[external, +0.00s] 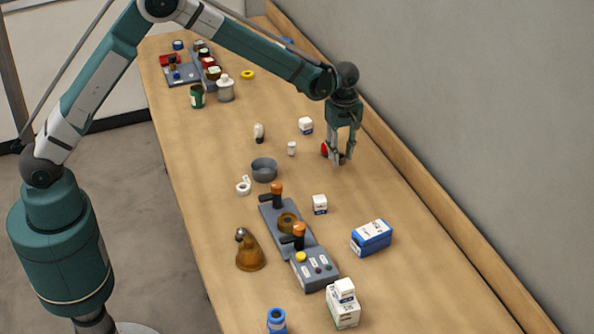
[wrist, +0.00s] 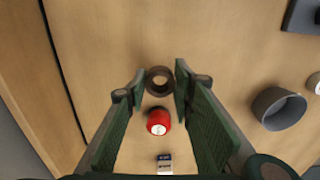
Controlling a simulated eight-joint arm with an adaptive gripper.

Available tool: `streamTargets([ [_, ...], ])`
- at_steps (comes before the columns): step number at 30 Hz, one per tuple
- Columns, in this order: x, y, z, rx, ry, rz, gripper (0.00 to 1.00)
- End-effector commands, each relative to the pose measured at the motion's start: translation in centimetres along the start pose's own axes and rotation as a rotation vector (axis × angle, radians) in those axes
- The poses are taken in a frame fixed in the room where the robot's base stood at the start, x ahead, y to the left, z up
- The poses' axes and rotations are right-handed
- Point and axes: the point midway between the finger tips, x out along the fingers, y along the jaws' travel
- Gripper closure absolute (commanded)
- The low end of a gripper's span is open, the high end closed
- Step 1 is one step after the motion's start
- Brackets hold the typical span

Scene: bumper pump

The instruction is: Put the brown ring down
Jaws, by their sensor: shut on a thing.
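My gripper (external: 337,157) is low over the right side of the table, near the back ledge. In the wrist view its two fingers (wrist: 160,84) are shut on a small dark brown ring (wrist: 159,69), one finger on each side. The ring's hole faces the camera. In the external view the ring is mostly hidden by the fingers, and I cannot tell whether it touches the table. A red object (external: 324,149) is close beside the fingers; it also shows just below the ring in the wrist view (wrist: 158,122).
A grey bowl (external: 264,169) stands left of the gripper. A grey panel with levers (external: 273,222) lies toward the front. Bare tabletop lies between the gripper and the blue box.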

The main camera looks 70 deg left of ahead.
Motion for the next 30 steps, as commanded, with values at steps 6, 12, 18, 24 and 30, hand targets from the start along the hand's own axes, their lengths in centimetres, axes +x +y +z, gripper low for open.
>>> streamTargets([
  [6, 0.0, 0.0, 0.0, 0.000, 0.000, 0.000, 0.84],
  [12, 0.8, 0.0, 0.0, 0.000, 0.000, 0.000, 0.84],
  [18, 2.9, 0.0, 0.0, 0.000, 0.000, 0.000, 0.84],
  [24, 3.8, 0.0, 0.0, 0.000, 0.000, 0.000, 0.84],
  [30, 3.8, 0.0, 0.0, 0.000, 0.000, 0.000, 0.84],
])
